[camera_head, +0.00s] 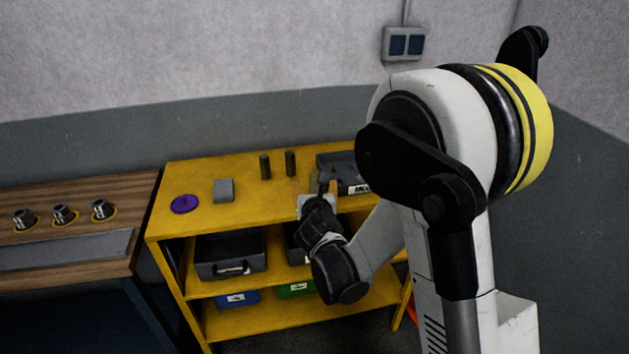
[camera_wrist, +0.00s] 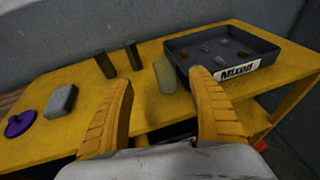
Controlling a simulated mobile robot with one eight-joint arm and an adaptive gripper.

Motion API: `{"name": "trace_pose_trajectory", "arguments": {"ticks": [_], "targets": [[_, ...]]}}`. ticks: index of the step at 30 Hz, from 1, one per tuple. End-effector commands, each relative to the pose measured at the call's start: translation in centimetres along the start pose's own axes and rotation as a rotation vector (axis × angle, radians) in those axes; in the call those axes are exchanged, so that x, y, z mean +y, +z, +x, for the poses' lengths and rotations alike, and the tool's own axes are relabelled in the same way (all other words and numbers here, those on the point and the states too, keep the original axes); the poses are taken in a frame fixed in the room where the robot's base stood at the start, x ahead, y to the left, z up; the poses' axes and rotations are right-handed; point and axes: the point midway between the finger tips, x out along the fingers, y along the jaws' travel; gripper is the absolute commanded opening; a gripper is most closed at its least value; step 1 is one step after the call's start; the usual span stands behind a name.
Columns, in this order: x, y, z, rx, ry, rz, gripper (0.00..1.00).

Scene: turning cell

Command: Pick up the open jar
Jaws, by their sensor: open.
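A pale greenish upright object, which looks like the jar (camera_wrist: 166,76), stands on the yellow bench top beside the left wall of the tray in the wrist view. Whether its top is open is too small to tell. My gripper (camera_wrist: 160,82) is open, with one yellow finger on each side of the jar in the picture. The jar appears beyond the fingertips and is not gripped. In the head view my gripper (camera_head: 326,184) is over the bench near the tray, and I cannot make out the jar there.
A dark tray marked "Mixed" (camera_wrist: 178,45) holds several small pieces, right of the jar. Two dark cylinders (camera_wrist: 105,64) (camera_wrist: 134,56) stand left of it. A grey block (camera_head: 223,190) and a purple disc (camera_head: 185,204) lie farther left. Bins sit on the shelves below.

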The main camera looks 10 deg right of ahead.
Motion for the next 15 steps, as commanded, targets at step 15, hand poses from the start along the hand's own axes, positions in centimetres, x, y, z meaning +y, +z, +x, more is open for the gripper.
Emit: {"name": "trace_pose_trajectory", "arguments": {"ticks": [15], "targets": [[-0.6, -0.3, 6.6, 0.001, -0.003, 0.004, 0.69]]}}
